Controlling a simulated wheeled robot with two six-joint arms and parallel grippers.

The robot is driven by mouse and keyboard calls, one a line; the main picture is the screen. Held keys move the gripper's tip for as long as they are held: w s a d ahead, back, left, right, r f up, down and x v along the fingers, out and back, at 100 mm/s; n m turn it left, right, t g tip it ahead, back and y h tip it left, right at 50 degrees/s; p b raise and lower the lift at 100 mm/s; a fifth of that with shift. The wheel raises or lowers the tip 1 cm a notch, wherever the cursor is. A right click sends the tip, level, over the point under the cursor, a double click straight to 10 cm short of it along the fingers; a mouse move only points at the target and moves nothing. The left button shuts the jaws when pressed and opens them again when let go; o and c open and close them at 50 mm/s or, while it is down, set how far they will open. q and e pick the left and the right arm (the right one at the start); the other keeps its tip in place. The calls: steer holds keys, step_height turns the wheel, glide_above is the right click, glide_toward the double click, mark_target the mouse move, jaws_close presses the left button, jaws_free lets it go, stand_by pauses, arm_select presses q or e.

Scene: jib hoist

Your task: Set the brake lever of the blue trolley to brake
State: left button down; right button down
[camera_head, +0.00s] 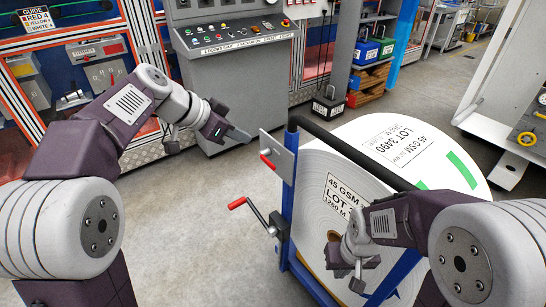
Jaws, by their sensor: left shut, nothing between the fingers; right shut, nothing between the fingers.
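The blue trolley (290,188) stands right of centre with a large white paper roll (340,185) on it. A grey plate (283,158) at its upper left corner carries a short red-tipped lever (267,161). Lower on the same side is a crank with a red handle (237,203). I cannot tell for certain which is the brake lever; the red-tipped one on the plate looks likely, and its marking is not readable. My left gripper (242,136) is shut and empty, up and left of the plate, apart from it. My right gripper (357,279) is shut and empty in front of the roll.
A black push bar (350,150) runs across the trolley's top. A grey control console (235,60) with buttons stands behind. A red-and-blue cabinet (80,70) is at the left. A white machine (510,100) is at the right. Bare floor (190,225) lies left of the trolley.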

arm_select(q)
steer(key=f+b+x, duration=0.1)
steer(key=x, duration=0.5)
steer(key=s+a+f+b+x, duration=0.1)
steer(key=x, duration=0.6)
steer(key=shift+a+b, duration=0.3)
steer(key=shift+b, duration=0.1)
steer(key=shift+s, duration=0.1)
